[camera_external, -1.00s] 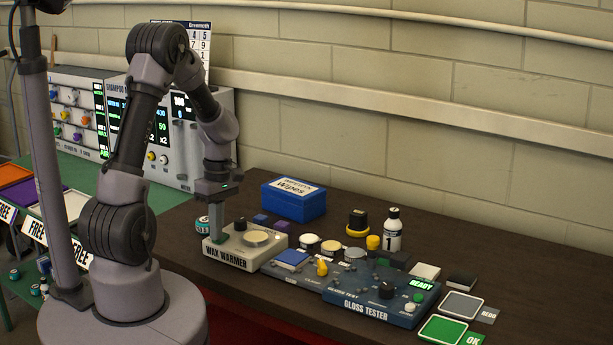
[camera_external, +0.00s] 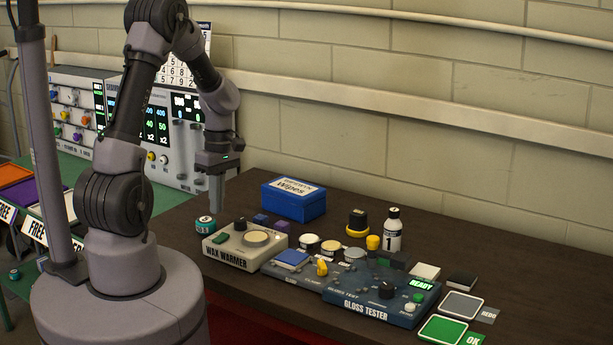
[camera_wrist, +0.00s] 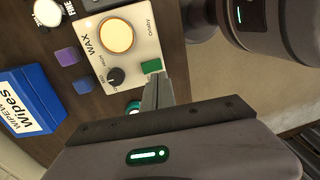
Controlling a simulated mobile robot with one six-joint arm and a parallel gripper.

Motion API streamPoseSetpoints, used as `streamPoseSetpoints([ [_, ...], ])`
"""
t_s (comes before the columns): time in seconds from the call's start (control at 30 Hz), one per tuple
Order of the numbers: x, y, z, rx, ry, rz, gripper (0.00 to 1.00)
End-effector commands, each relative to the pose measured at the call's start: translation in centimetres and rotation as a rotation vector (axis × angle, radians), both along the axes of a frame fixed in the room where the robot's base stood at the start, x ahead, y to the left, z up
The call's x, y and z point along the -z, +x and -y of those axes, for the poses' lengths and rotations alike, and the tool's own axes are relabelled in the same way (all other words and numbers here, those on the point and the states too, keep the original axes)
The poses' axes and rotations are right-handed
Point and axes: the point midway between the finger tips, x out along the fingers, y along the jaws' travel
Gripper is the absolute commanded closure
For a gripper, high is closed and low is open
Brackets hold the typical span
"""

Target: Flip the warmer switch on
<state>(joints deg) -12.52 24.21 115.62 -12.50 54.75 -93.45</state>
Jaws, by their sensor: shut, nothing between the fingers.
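The wax warmer (camera_external: 228,256) is a cream box on the dark bench. Its green switch (camera_external: 221,238) is at the left of its top, beside a black knob (camera_external: 240,224) and a round, pale yellow plate (camera_external: 256,239). My gripper (camera_external: 216,208) is shut and empty, pointing down above the switch, apart from it. The wrist view shows the green switch (camera_wrist: 152,66) just beyond my fingertips (camera_wrist: 157,80), with the bright round plate (camera_wrist: 116,35) farther off. I cannot tell from these views which way the switch is tilted.
A turquoise tin (camera_external: 205,225) stands behind the warmer's left end. The gloss tester (camera_external: 381,298) and several round tins lie to the right.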

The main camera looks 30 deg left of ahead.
Motion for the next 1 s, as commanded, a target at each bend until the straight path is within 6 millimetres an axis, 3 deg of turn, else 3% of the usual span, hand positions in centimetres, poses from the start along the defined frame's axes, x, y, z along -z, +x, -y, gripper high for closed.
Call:
streamPoseSetpoints([
  [0.1,-3.0,-0.3,0.0,-0.001,0.001,0.002,1.0],
  [0.33,-6.7,-0.9,0.0,0.0,0.0,0.0,1.0],
  [0.9,-7.5,-1.0,0.0,0.001,0.0,-0.002,1.0],
  [1.0,-7.9,-1.5,0.4,0.106,0.007,0.034,1.0],
])
